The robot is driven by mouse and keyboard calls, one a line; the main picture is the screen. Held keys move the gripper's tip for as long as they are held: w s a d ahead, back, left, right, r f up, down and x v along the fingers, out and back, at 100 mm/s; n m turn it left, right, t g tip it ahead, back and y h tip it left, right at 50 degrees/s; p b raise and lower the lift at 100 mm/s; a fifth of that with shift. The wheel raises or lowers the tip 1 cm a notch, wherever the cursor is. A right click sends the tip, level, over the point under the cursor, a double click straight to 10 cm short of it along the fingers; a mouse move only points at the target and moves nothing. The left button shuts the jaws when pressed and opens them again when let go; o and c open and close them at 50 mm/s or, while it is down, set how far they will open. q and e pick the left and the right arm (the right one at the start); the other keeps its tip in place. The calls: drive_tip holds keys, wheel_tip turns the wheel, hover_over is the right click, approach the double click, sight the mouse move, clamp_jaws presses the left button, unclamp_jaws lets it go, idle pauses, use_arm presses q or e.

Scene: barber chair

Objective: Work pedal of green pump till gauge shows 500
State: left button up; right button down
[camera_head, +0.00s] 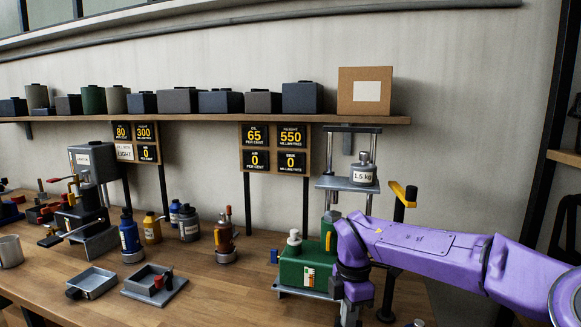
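The green pump (303,268) stands on a grey base at the right of the bench, with a light knob on top and a pale label on its front. A lift with a grey platform (347,185) stands behind it and bears a 1.5 kg weight (362,172). The gauge panel (276,148) above reads 65 percent, height 550 millimetres, and two zeros. My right arm comes in from the right, and its gripper (350,312) points down just right of the pump. Its fingertips are cut off or hidden. I cannot make out the pedal. My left gripper is not in view.
A black post with a yellow handle (404,194) stands behind my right arm. Several bottles (130,237) and two grey trays (92,283) are on the left and middle bench. A shelf (200,118) with boxes runs along the wall. The bench between trays and pump is clear.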

drive_tip(key=shift+w+d+f+b, duration=0.15)
drive_tip(key=shift+f+b, duration=0.4)
drive_tip(key=shift+f, duration=0.35)
drive_tip(key=shift+w+f+b, duration=0.15)
drive_tip(key=shift+f+b, duration=0.35)
drive_tip(key=shift+f, duration=0.6)
drive_tip(key=shift+w+d+f, duration=0.1)
drive_tip(key=shift+w+f, duration=0.2)
drive_tip(key=shift+f, duration=0.35)
drive_tip(key=r+p, duration=0.1)
drive_tip(key=r, duration=0.2)
drive_tip(key=r+p, duration=0.1)
drive_tip(key=r, duration=0.2)
drive_tip(key=s+r+p, duration=0.1)
drive_tip(key=r+p, duration=0.1)
drive_tip(key=r, duration=0.1)
drive_tip(key=shift+s+r, duration=0.1)
drive_tip(key=shift+a, duration=0.2)
idle(0.3)
